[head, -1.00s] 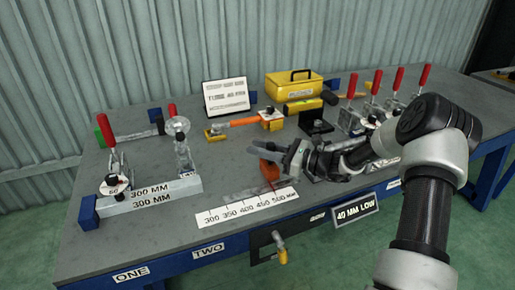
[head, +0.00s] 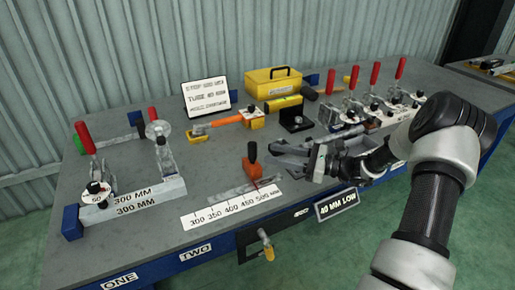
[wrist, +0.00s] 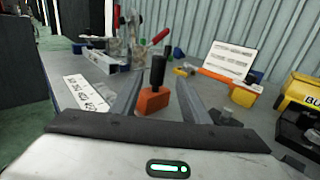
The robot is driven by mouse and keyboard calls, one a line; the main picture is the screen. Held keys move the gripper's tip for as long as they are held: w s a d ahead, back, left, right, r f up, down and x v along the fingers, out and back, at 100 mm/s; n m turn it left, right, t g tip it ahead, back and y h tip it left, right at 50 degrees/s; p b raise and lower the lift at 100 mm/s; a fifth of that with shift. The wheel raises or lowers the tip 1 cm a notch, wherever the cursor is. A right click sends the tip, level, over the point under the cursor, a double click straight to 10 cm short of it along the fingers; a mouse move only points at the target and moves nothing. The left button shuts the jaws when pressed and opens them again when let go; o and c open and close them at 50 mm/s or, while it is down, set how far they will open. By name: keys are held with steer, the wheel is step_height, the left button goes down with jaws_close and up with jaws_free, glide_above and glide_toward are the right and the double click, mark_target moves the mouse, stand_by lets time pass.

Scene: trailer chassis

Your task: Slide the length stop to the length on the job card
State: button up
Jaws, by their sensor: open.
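The length stop, an orange block with a dark upright handle, stands on the bench behind the scale's right end in the head view (head: 252,172). In the wrist view the stop (wrist: 154,100) lies between my two fingers, a little ahead of them. My gripper (head: 283,158) is open and empty, to the right of the stop and apart from it. The white scale (head: 232,204) reads 300 to 500 MM. The job card (head: 206,97) stands at the back; its small print is hard to read, perhaps "STOP" and "TUBE 40 MM".
A clamp fixture with a 300 MM bar (head: 135,198) is at the left. An orange-handled tool (head: 225,122), a yellow box (head: 272,85) and red-handled clamps (head: 375,75) stand behind. A 40 MM LOW sign (head: 337,203) hangs at the front edge.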

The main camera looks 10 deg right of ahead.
steer(key=v, duration=0.5)
steer(key=shift+s+d, duration=0.2)
steer(key=shift+d, duration=0.15)
steer(key=shift+a, duration=0.1)
